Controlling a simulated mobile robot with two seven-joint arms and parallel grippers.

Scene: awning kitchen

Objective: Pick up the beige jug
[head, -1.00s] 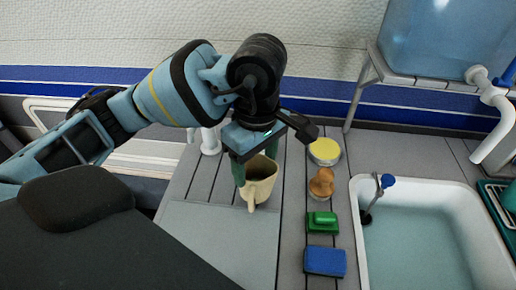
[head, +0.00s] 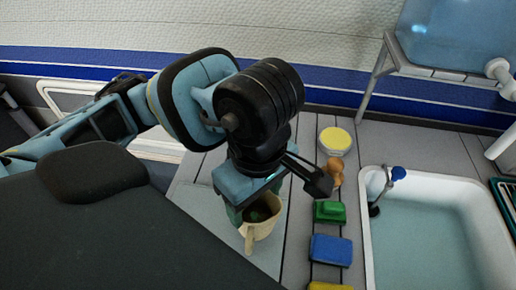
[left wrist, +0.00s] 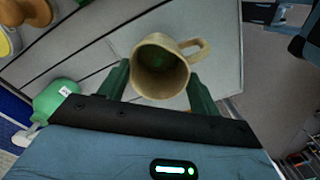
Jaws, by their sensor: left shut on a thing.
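The beige jug (head: 262,226) is in the lower middle of the head view, under my left gripper (head: 250,212), its handle toward the bottom of the picture. In the left wrist view the jug (left wrist: 160,68) stands between the two green fingers of my left gripper (left wrist: 160,88), with its handle at the upper right and its open mouth toward the camera. The left gripper is shut on the jug. Whether the jug's base touches the counter cannot be told. My right gripper is not in view.
A sink (head: 430,235) is at the right. Beside it stand a yellow-lidded container (head: 335,139), a brown wooden-handled brush (head: 335,173), a green scrubber (head: 330,211) and a blue sponge (head: 331,250). A water tank (head: 455,35) sits on a stand at the upper right.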

